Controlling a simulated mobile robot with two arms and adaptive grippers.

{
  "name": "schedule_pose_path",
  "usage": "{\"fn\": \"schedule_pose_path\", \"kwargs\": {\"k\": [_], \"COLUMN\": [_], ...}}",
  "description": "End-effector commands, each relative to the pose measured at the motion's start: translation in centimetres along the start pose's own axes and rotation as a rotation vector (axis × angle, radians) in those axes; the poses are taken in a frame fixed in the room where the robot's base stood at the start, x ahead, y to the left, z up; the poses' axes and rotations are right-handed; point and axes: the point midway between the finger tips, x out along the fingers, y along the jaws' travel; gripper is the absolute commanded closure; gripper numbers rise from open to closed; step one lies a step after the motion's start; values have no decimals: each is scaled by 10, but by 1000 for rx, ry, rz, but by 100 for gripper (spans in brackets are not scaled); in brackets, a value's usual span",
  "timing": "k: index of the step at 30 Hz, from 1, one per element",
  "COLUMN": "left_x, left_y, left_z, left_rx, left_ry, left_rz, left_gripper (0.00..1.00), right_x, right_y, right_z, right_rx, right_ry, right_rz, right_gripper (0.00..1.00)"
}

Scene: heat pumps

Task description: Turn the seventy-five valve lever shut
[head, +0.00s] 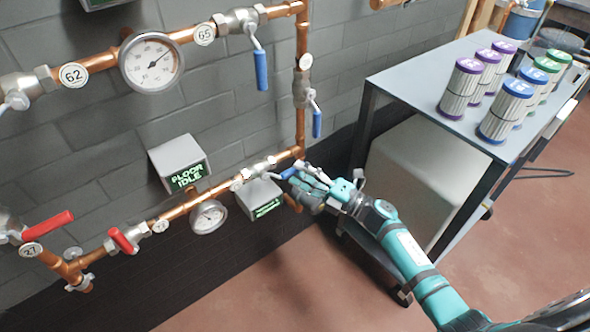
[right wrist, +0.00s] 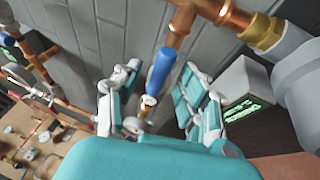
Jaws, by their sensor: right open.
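A blue-handled valve lever (head: 289,172) is at the right end of the lower copper pipe, close to the fingers of my right gripper (head: 311,186). I cannot read a seventy-five tag there; the small tag (head: 237,185) beside the valve is too small to read. In the right wrist view, the blue lever (right wrist: 161,72) shows between the two spread fingers of my right gripper (right wrist: 160,103), with space on both sides. The gripper is open, and I see no clear contact. My left gripper is not in view.
A grey display box (head: 262,198) hangs just left of the gripper, near a gauge (head: 209,216). The vertical copper pipe (head: 301,130) rises above, with another blue lever (head: 317,124). A metal cart (head: 425,85) holding several canisters stands right of my arm.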

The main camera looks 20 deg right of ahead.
Motion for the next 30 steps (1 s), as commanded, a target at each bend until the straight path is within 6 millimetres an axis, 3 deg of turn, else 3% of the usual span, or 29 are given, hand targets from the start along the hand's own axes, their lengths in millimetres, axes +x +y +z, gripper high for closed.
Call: {"fn": "schedule_pose_path", "kwargs": {"k": [6, 16, 25, 30], "left_x": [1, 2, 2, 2], "left_y": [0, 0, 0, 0], "left_z": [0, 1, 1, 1], "left_rx": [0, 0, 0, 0], "left_ry": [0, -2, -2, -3], "left_rz": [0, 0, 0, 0], "left_gripper": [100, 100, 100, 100], "right_x": [20, 23, 22, 22], "right_y": [0, 0, 0, 0], "right_z": [0, 0, 0, 0], "right_rx": [0, 1, 1, 1], "right_ry": [0, 0, 0, 0], "right_rz": [0, 0, 0, 0], "right_gripper": [59, 60, 100, 100]}}
